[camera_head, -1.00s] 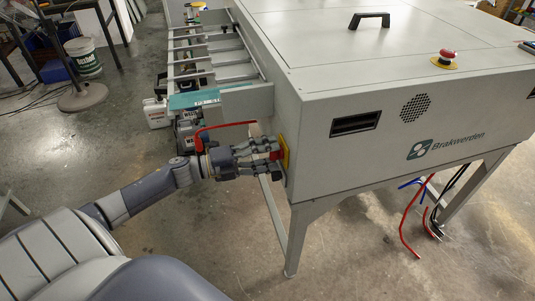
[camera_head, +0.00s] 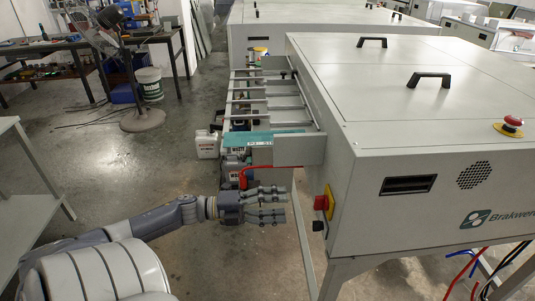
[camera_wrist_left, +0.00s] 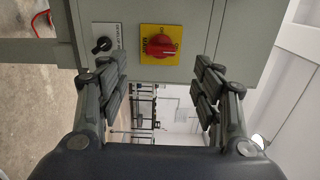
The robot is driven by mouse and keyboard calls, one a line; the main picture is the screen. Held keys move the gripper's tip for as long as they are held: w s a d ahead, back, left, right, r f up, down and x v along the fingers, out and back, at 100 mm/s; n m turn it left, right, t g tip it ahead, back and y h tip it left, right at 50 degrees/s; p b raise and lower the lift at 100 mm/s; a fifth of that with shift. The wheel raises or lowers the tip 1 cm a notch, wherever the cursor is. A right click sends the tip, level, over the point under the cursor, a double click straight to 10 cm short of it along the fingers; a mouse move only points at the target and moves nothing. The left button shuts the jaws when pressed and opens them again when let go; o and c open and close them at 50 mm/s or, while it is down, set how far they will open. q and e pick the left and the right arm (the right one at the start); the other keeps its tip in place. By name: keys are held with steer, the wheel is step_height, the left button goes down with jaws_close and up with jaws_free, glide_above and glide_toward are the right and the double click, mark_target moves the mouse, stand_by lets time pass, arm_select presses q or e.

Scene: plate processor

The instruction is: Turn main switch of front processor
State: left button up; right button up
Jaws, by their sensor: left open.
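The main switch is a red knob (camera_head: 321,202) on a yellow plate (camera_head: 329,196), on the end face of the front processor (camera_head: 365,215). In the left wrist view the red knob (camera_wrist_left: 160,46) sits on the yellow plate (camera_wrist_left: 174,31) at upper middle, its grip lying roughly crosswise in the picture. My left gripper (camera_head: 286,204) is open and empty, left of the switch, fingers pointing at it with a gap between. In the left wrist view the spread fingers (camera_wrist_left: 158,72) flank the switch without touching it. My right gripper is out of view.
A small black selector switch (camera_wrist_left: 102,45) sits beside the main switch. A red hose (camera_head: 262,168) and a rack with a teal strip (camera_head: 276,134) lie just beyond the gripper. A red emergency button (camera_head: 511,124) is on top. A grey bench (camera_head: 30,210) stands at left.

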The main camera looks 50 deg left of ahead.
arm_select(q)
steer(key=shift+v, duration=1.2)
